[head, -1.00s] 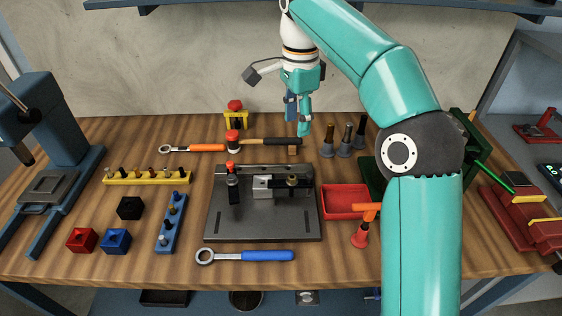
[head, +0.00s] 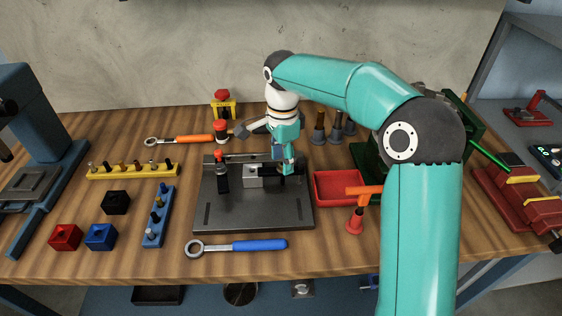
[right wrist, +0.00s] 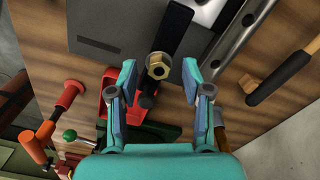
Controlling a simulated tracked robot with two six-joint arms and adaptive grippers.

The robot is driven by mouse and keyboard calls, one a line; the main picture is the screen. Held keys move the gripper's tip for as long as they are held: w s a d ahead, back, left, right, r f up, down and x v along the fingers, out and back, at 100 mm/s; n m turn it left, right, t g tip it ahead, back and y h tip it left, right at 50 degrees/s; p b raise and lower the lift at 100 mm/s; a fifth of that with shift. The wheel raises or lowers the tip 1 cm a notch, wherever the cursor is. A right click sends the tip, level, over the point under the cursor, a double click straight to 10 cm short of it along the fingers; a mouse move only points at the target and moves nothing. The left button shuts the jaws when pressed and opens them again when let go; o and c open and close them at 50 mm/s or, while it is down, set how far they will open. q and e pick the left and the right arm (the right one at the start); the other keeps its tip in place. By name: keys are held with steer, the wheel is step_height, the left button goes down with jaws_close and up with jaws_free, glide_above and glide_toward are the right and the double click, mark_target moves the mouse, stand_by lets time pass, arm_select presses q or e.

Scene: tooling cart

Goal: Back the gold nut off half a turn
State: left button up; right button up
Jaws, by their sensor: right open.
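The gold nut (right wrist: 157,68) shows in the right wrist view as a hex nut around a stud, on a dark clamp bar of the grey fixture plate (head: 250,214). In the head view my right gripper hides the nut. My right gripper (head: 282,163) is over the right part of the fixture, pointing down. In the right wrist view its two fingers (right wrist: 160,78) are spread apart, with the nut between and slightly beyond their tips. I see no contact between fingers and nut. My left gripper is not in view.
A red-topped clamp (head: 221,172) stands on the fixture's left side. A red tray (head: 340,188) lies right of the fixture, near an orange-handled red tool (head: 357,215). A blue-handled wrench (head: 240,246) lies in front. Several dark-tipped tool holders (head: 336,128) stand behind.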

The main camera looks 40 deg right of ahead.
steer(key=shift+f, duration=0.45)
steer(key=shift+c, duration=0.2)
jaws_close()
steer(key=shift+w+a, duration=0.1)
steer(key=shift+r+n, duration=0.15)
steer(key=shift+n, duration=0.25)
